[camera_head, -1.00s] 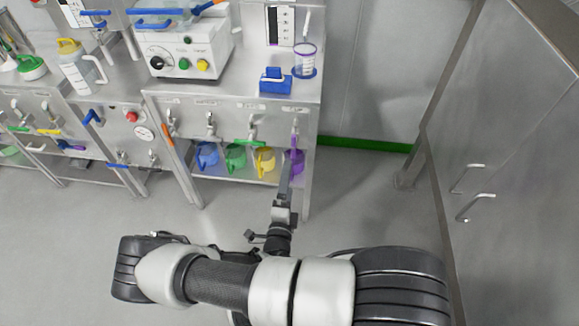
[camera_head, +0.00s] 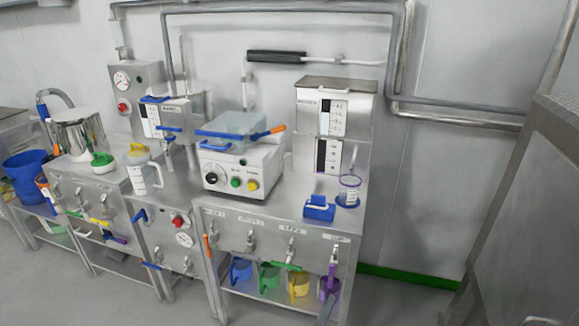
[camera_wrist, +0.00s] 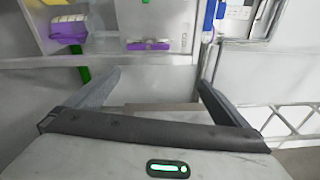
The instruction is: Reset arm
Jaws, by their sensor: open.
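My gripper (camera_wrist: 158,92) shows in the wrist view with its two dark fingers spread wide apart. Nothing is held between them; a pale wall and a grey ledge show behind the gap. In the head view a thin grey part, which looks like the tip of my gripper, shows at the bottom edge just below the purple jug (camera_head: 330,287). I cannot tell whether it touches the jug. The rest of my arm is out of the head view.
A steel bench (camera_head: 290,212) carries a white control box (camera_head: 240,170), a blue block (camera_head: 319,207) and a clear purple-rimmed cup (camera_head: 348,191). Blue (camera_head: 240,270), green (camera_head: 269,276) and yellow (camera_head: 298,285) jugs sit below. A steel cabinet (camera_head: 535,200) stands right. Floor between is clear.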

